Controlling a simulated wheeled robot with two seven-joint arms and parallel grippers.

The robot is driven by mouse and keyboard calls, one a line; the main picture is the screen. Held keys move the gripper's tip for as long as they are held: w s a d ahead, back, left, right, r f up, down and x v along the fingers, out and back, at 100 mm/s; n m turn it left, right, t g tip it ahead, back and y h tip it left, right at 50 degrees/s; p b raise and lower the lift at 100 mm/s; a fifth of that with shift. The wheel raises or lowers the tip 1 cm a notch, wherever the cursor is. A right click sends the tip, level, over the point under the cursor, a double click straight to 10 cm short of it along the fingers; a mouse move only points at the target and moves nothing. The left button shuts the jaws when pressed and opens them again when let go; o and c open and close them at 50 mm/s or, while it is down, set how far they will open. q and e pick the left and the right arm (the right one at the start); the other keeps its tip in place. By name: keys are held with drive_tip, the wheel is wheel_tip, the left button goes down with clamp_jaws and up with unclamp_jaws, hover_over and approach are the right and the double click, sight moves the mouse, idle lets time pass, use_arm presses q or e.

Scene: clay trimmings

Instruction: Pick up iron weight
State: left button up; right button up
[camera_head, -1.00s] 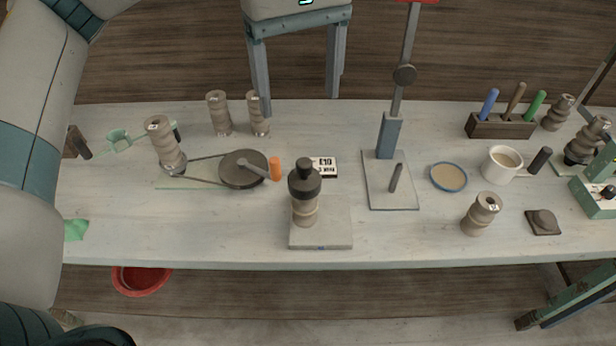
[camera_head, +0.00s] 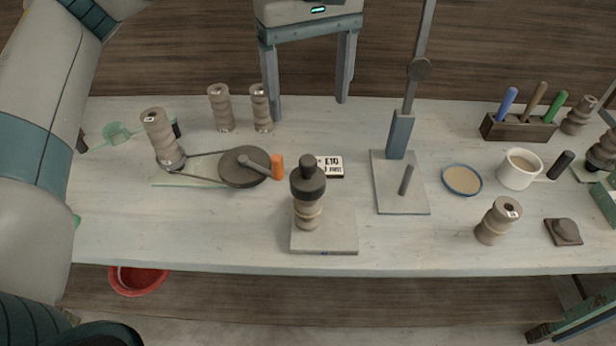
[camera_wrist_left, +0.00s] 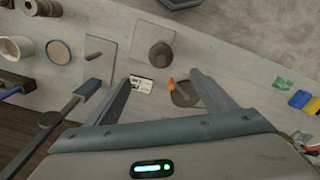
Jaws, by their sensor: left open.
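The iron weight (camera_head: 307,180) is a dark, knobbed piece. It sits on top of a ringed clay spool (camera_head: 309,214) on a pale square slab (camera_head: 325,243) near the table's front edge. In the left wrist view the weight (camera_wrist_left: 160,53) shows from above as a dark round, ahead of the fingers. My left gripper (camera_head: 310,110) is open and empty, with its fingers pointing down over the back of the table, behind the weight and apart from it. The left gripper (camera_wrist_left: 163,77) also shows in the wrist view, fingers spread. My right gripper is not in view.
A dark wheel (camera_head: 240,167) with an orange handle (camera_head: 278,167) and a small printed card (camera_head: 330,166) lie between gripper and weight. A stand with a tall post (camera_head: 401,135) rises on the right. Several clay spools (camera_head: 221,108), a mug (camera_head: 519,169) and a tool block (camera_head: 517,128) stand around.

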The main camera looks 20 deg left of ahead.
sight(308, 159)
use_arm(q)
wheel_tip(308, 159, down, 4)
drive_tip(key=shift+s+p, duration=0.1)
drive_tip(key=shift+p, duration=0.65)
wheel_tip(308, 159, down, 7)
drive_tip(key=p, duration=0.2)
drive_tip(key=shift+r+p, duration=0.15)
drive_tip(key=shift+p, duration=0.15)
drive_tip(key=shift+f, duration=0.5)
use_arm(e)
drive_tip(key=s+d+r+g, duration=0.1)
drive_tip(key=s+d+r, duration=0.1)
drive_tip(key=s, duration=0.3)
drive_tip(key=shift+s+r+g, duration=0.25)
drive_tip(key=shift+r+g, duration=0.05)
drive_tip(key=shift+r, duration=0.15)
use_arm(q)
drive_tip(key=shift+a+f+p, duration=0.1)
drive_tip(key=shift+f+p, duration=0.55)
drive_tip(key=shift+p, duration=0.25)
wheel_tip(308, 159, down, 3)
drive_tip(key=shift+r+p, duration=0.1)
drive_tip(key=shift+p, duration=0.7)
drive_tip(key=shift+f, duration=0.55)
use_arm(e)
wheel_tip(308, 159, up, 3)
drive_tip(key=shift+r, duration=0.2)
